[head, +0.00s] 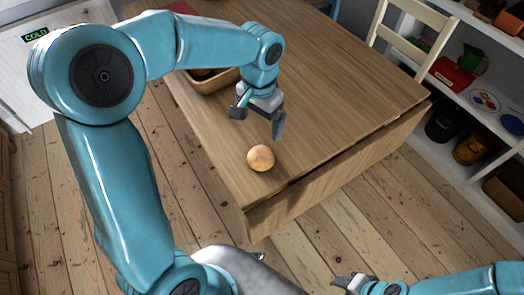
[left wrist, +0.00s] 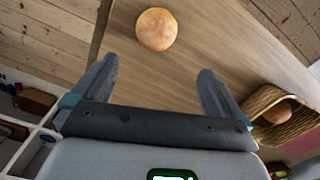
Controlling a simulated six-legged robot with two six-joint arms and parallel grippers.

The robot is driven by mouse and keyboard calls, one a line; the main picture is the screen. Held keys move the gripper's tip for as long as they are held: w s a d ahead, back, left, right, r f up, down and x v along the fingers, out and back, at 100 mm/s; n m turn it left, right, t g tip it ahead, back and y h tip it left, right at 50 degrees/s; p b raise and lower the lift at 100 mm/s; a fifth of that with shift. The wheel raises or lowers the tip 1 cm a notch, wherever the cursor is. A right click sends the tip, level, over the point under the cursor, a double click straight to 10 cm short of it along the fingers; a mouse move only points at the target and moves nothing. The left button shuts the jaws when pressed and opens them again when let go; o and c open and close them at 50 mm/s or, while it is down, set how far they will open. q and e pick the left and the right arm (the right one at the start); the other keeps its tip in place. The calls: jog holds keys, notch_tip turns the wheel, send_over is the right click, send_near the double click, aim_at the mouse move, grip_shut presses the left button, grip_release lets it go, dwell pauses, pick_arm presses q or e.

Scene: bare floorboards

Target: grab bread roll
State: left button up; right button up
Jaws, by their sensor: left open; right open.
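A round golden bread roll (head: 261,158) sits on the wooden table (head: 330,80) near its front corner. It also shows in the left wrist view (left wrist: 156,29), ahead of and between the open fingers. My left gripper (head: 258,122) is open and empty, above the table and just behind the roll in the head view. The left gripper's fingers (left wrist: 155,80) do not touch the roll. My right gripper (head: 350,283) is low at the bottom of the head view, over the floor and away from the table.
A basket (head: 212,84) stands on the table behind my left arm, with a brown roll-like item (left wrist: 277,113) inside. A pale chair (head: 412,40) is at the table's far side. White shelves (head: 475,95) with several items stand at right. Table space right of the roll is clear.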

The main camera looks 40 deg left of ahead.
aim_at(261, 153)
pick_arm(q)
jog(key=f, duration=0.8)
jog(key=shift+s+d+f+b, duration=0.2)
jog(key=shift+s+b, duration=0.1)
jog(key=shift+s, duration=0.05)
jog(key=shift+s+d+f, duration=0.15)
jog(key=shift+s+f, duration=0.1)
jog(key=shift+f, duration=0.25)
jog(key=f, duration=0.4)
jog(key=shift+w+f, duration=0.2)
jog(key=shift+f, duration=0.05)
jog(key=shift+s+r, duration=0.1)
jog(key=shift+s, duration=0.05)
jog(key=c, duration=0.7)
jog(key=shift+c, duration=0.9)
